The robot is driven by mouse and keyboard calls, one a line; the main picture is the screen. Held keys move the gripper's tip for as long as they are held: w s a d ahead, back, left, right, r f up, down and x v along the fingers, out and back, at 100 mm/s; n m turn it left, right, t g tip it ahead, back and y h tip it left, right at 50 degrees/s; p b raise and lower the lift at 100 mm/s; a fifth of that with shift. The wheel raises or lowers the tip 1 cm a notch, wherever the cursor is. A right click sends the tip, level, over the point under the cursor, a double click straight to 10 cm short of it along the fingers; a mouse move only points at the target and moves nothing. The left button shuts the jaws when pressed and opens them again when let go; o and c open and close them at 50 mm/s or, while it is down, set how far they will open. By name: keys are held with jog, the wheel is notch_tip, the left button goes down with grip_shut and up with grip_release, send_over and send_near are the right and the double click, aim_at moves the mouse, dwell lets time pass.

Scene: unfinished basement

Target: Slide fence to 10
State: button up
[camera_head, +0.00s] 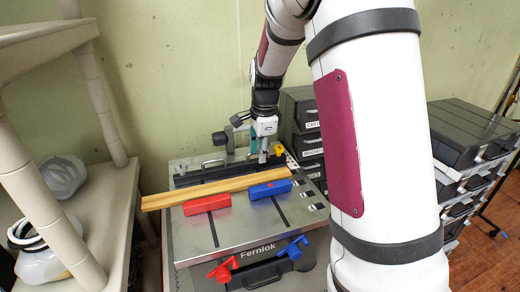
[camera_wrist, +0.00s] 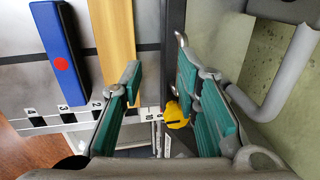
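The fence (camera_head: 190,178) is a long black bar across the back of the grey machine table marked Fernlok. Its right end has a yellow knob (camera_head: 278,150). In the wrist view the fence (camera_wrist: 174,40) runs down from the top edge, with the knob (camera_wrist: 176,116) near its lower end. My gripper (camera_head: 264,156) is over the fence's right end. In the wrist view my gripper (camera_wrist: 165,95) is open, its teal pads apart, one on each side of the fence end. Contact cannot be told. A numbered scale (camera_wrist: 65,117) runs along the table edge; figures near the fence are hard to read.
A wooden board (camera_head: 215,187) lies in front of the fence. A red block (camera_head: 207,205) and a blue block (camera_head: 270,189) stand before it. Red (camera_head: 223,270) and blue (camera_head: 292,248) handles are at the front. Drawers (camera_head: 303,130) stand right, a shelf (camera_head: 95,215) left.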

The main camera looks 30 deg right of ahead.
jog(key=s+r+p, duration=0.3)
jog(key=r+p, duration=0.4)
jog(key=r, duration=0.8)
jog(key=shift+a+r, duration=0.25)
jog(key=shift+a, duration=0.05)
dwell(1.0)
dwell(0.5)
notch_tip(320, 180, up, 12)
jog(key=s, duration=0.2)
jog(key=shift+s+a, duration=0.15)
jog(key=shift+a, duration=0.1)
jog(key=shift+f, duration=0.1)
jog(key=w+f+b, duration=0.1)
jog(key=w+f, duration=0.1)
jog(key=f, duration=0.7)
jog(key=w+d+f+b, duration=0.1)
jog(key=w+f, duration=0.2)
jog(key=f, duration=0.6)
jog(key=w+d+f+b, duration=0.1)
jog(key=w+f+b, duration=0.1)
jog(key=f, duration=0.7)
jog(key=shift+w+d+f, duration=0.1)
jog(key=shift+w+f, duration=0.1)
jog(key=shift+f, duration=0.05)
